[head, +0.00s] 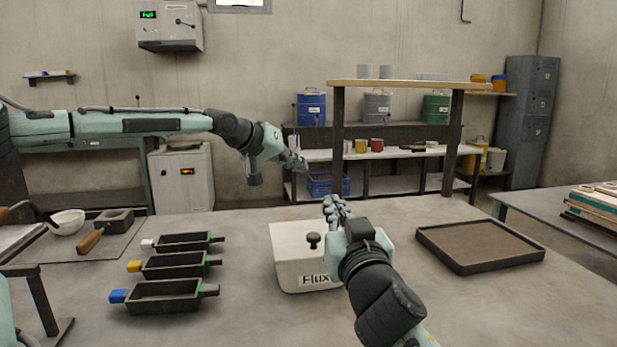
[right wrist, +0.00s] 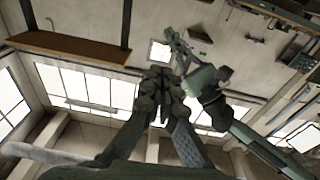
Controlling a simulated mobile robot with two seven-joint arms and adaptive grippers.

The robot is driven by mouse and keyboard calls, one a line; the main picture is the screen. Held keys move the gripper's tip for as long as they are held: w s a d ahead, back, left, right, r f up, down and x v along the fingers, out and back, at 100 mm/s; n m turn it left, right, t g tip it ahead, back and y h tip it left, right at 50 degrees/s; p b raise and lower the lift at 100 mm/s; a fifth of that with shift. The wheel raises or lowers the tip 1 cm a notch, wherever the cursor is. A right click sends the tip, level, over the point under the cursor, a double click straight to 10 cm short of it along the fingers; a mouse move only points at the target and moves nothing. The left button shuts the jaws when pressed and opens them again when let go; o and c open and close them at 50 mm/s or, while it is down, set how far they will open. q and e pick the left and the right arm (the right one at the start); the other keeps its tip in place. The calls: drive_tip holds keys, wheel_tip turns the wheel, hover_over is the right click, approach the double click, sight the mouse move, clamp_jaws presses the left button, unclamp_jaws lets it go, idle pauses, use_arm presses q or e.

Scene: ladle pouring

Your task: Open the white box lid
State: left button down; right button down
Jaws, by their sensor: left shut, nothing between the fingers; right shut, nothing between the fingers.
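The white box (head: 297,266) labelled "Flux" stands on the table in the middle of the head view. Its lid (head: 288,236) is on top, with a dark knob (head: 313,240). The box's right part is hidden behind my right arm. My right gripper (head: 332,203) is shut and empty, pointing upward near the box's right side in the picture. In the right wrist view its fingers (right wrist: 161,78) are together. My left gripper (head: 301,164) is shut and empty, held out high behind the box.
Several dark moulds (head: 165,295) with coloured tabs stand to the left of the box. A shallow dark tray (head: 480,246) lies to the right. A white bowl (head: 68,222) and a wooden-handled tool (head: 90,240) are at far left. The table's front middle is clear.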

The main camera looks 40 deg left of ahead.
drive_tip(key=s+a+x, duration=0.1)
drive_tip(key=x, duration=1.3)
drive_tip(key=shift+s+a+f+g, duration=0.15)
drive_tip(key=shift+s+f+g, duration=0.05)
drive_tip(key=shift+g, duration=0.2)
idle(0.8)
use_arm(q)
drive_tip(key=c, duration=1.3)
unclamp_jaws()
